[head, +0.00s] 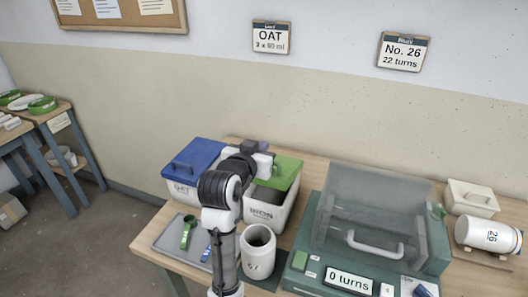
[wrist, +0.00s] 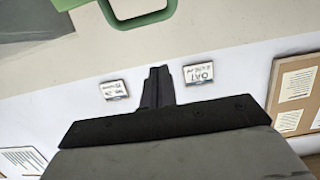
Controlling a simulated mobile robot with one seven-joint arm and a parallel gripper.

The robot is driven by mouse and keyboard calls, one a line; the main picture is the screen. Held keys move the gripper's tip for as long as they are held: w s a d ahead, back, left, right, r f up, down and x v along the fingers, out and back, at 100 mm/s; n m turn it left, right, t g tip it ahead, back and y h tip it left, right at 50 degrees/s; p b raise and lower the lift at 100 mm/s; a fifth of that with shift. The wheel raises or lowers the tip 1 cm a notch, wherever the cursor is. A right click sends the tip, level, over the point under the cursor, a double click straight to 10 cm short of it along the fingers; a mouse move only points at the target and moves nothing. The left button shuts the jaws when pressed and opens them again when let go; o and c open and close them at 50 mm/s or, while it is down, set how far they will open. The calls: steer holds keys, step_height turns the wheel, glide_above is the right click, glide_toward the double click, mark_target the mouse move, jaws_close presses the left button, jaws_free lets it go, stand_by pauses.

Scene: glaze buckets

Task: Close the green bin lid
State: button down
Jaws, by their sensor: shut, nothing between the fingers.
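The green lid (head: 287,172) belongs to a white bin (head: 265,214) in the middle of the table. It stands partly open, and a grey gap into the bin shows along its left and front side. How steeply it tilts is hard to tell. My gripper (head: 262,158) is over the back left of this bin, beside the lid, and my arm hides part of the bin. In the wrist view the fingers (wrist: 158,86) are shut together and empty. A green handle (wrist: 140,12) shows at the top of that view, apart from the fingertips.
A blue-lidded bin (head: 193,165) stands just left. A grey tray (head: 172,236) with a green tool (head: 188,232) and a white jar (head: 258,252) are in front. A green machine with a clear cover (head: 372,212) stands right. The wall is close behind.

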steer(key=p+x, duration=0.1)
steer(key=x, duration=0.3)
steer(key=shift+r, duration=0.2)
step_height(320, 180, down, 2)
steer(key=shift+s+a+f+p, duration=0.1)
steer(key=shift+s+p, duration=0.1)
steer(key=shift+p, duration=0.25)
steer(key=shift+s+a+f, duration=0.25)
steer(key=shift+s+f, duration=0.35)
steer(key=shift+f, duration=0.25)
